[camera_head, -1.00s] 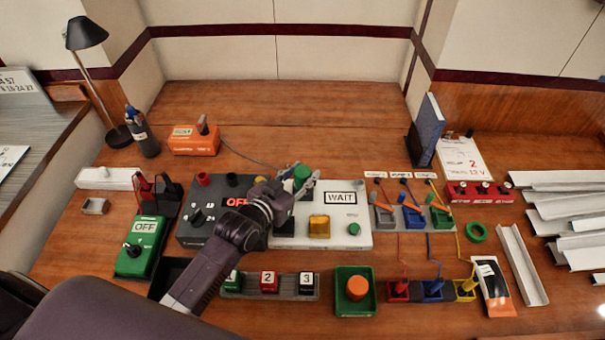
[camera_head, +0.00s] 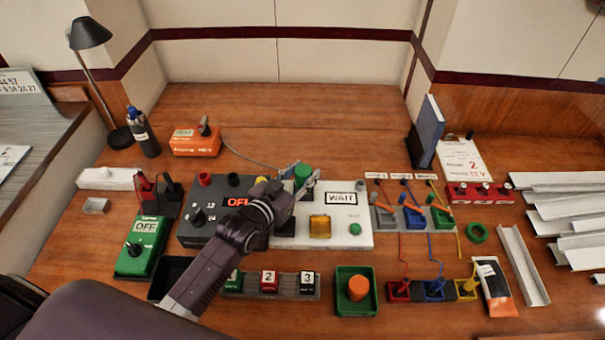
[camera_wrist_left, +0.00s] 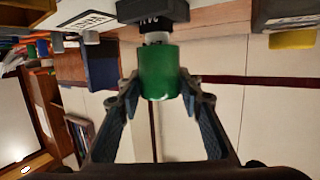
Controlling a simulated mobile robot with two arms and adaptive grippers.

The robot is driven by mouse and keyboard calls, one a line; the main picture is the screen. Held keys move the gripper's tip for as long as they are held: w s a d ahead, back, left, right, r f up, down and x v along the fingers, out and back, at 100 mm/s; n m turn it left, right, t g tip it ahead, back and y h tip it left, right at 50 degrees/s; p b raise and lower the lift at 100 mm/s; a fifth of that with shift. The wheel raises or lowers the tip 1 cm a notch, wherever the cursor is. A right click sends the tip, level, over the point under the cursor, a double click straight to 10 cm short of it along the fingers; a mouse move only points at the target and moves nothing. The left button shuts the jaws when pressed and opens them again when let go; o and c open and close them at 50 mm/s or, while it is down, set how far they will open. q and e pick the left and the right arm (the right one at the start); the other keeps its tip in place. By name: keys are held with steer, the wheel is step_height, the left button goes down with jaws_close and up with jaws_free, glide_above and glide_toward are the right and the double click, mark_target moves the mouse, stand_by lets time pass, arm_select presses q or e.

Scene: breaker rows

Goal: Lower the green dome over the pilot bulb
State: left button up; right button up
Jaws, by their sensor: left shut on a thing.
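The green dome (camera_head: 303,173) is a green cylinder-like cap, held at the back of the white panel (camera_head: 285,241). My left gripper (camera_head: 300,179) reaches over the panel from the lower left and is shut on the dome. In the left wrist view the two fingers press on either side of the dome (camera_wrist_left: 158,72). There the dome's end faces a white piece (camera_wrist_left: 157,38), likely the pilot bulb, set on a dark labelled block (camera_wrist_left: 152,12). Part of the white piece shows between them; whether the dome encloses any of it I cannot tell. My right gripper is not in view.
The panel also carries an amber block (camera_head: 320,227), a WAIT label (camera_head: 341,199) and a small green button (camera_head: 355,229). A dark OFF box (camera_head: 202,232) stands left of it, coloured levers (camera_head: 412,213) to its right.

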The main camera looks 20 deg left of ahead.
arm_select(q)
steer(key=f, duration=0.2)
steer(key=s+f, duration=0.1)
steer(key=shift+s+d+f+g, duration=0.1)
steer(key=shift+d+f+g, duration=0.2)
steer(key=shift+g, duration=0.1)
steer(key=o, duration=1)
steer(key=shift+o, duration=0.2)
steer(key=shift+s, duration=0.1)
steer(key=shift+s+a+r, duration=0.1)
steer(key=shift+s+a, duration=0.05)
steer(key=shift+s, duration=0.2)
steer(key=shift+t, duration=0.3)
steer(key=s+a+r, duration=0.1)
steer(key=s, duration=0.1)
steer(key=s+r, duration=0.2)
steer(key=s, duration=0.1)
steer(key=s+a+r, duration=0.1)
steer(key=s, duration=0.1)
steer(key=shift+s+a+r, duration=0.3)
steer(key=shift+s+r, duration=0.05)
steer(key=shift+r, duration=0.05)
steer(key=shift+s+a+r, duration=0.25)
steer(key=shift+s+r, duration=0.45)
steer(key=shift+s, duration=0.15)
